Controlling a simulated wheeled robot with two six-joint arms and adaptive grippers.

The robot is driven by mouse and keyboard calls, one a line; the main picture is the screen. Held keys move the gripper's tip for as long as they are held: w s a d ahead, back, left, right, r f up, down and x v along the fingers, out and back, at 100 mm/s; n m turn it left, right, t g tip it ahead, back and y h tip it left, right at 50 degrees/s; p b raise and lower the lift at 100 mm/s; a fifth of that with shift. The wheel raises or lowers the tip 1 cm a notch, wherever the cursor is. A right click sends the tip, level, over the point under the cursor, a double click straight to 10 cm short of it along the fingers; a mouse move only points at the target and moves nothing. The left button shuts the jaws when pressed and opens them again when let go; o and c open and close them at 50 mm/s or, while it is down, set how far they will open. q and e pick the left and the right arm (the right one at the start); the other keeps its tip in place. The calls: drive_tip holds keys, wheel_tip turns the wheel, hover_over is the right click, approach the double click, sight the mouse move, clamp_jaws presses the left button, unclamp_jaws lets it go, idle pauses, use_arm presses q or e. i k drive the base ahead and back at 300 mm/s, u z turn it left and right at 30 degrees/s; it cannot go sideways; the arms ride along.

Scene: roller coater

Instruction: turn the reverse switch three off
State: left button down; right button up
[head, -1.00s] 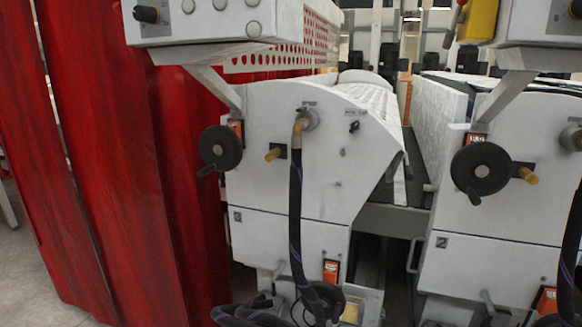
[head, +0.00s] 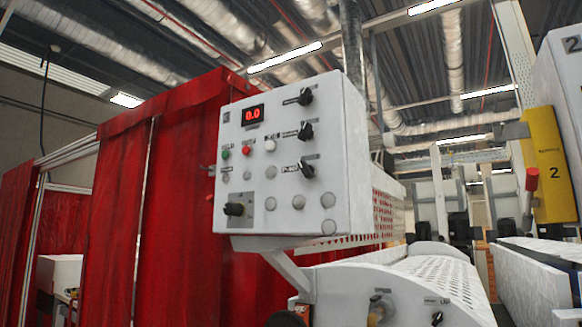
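A white control box (head: 285,160) stands in the middle of the head view. Its face has a column of three black rotary knobs on the right: an upper knob (head: 305,97), a middle knob (head: 305,131) and a lower knob (head: 307,169). A fourth black knob (head: 233,209) sits on a grey plate at the lower left. The labels are too small to read, so I cannot tell which one is reverse switch three. A red display (head: 253,114) reads 0.0. Neither of my grippers is in view.
A red curtain (head: 175,170) hangs behind and left of the box. A white machine body (head: 345,290) with a perforated cover lies below. Free air lies before the panel.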

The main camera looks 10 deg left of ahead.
sight(307, 133)
drive_tip(key=z, duration=3)
drive_tip(key=k, duration=0.75)
drive_tip(key=u, duration=1.7)
